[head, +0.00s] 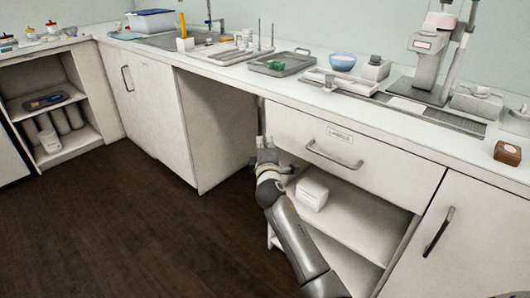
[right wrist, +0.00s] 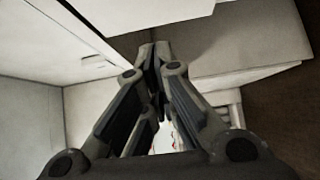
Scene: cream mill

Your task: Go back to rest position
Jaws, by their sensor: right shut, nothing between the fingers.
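My right gripper (head: 262,138) shows in the middle of the head view, its arm coming up from the bottom. It is raised in front of the counter front, beside the left edge of the labelled drawer (head: 358,148). In the right wrist view the right gripper's fingertips (right wrist: 153,50) meet with nothing between them. The drawer appears closed. My left gripper is not in either view.
The long white counter (head: 235,72) carries a sink, trays, a blue bowl (head: 342,62) and a mill-like machine (head: 432,50). An open shelf under the drawer holds a white box (head: 312,193). The dark floor (head: 110,225) at the left is clear.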

